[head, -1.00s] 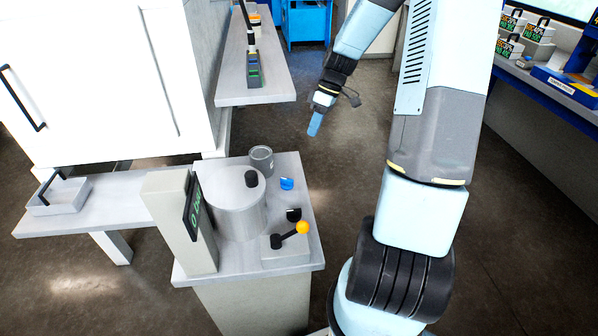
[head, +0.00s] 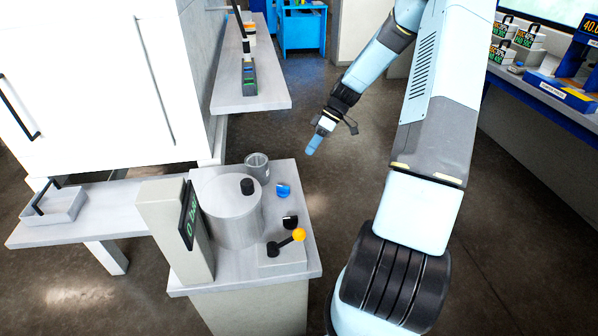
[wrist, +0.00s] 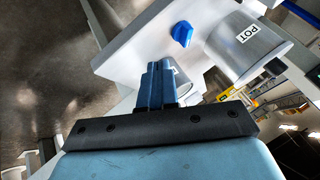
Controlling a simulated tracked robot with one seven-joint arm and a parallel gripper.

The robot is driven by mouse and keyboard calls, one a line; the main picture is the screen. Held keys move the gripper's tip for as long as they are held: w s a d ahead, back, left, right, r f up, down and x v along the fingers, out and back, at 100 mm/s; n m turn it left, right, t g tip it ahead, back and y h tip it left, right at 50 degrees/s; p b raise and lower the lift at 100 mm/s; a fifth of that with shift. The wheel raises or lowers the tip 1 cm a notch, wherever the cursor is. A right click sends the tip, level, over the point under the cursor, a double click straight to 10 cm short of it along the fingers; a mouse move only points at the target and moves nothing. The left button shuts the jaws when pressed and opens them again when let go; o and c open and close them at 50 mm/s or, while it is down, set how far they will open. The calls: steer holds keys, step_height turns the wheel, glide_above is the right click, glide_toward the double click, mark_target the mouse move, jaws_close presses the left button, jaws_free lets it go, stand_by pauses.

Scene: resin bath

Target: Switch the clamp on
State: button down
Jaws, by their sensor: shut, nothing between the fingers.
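A grey stand in the head view carries a lever with an orange ball (head: 299,235), set on a small block near the front right corner. A small black knob (head: 290,222) is just behind it, and a blue knob (head: 283,190) is further back. I cannot tell from labels which control is the clamp's. My gripper (head: 314,146) is in the air behind and right of the stand, its blue fingers together, empty and apart from every control. In the wrist view the fingers (wrist: 156,84) point toward the stand top, with the blue knob (wrist: 182,33) beyond them.
A wide lidded drum (head: 232,212) and a display post (head: 176,230) stand left of the lever. A small grey pot (head: 257,168) is at the back; a cylinder marked POT (wrist: 250,48) shows in the wrist view.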

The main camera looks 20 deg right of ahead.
mark_target(283, 190)
steer(key=x, duration=1)
steer(key=shift+s+a, duration=0.1)
steer(key=shift+s, duration=0.05)
steer(key=shift+s+a+r, duration=0.1)
steer(key=shift+s+a, duration=0.6)
steer(key=shift+s, duration=0.2)
steer(key=shift+s+a, duration=0.4)
steer(key=shift+s, duration=0.1)
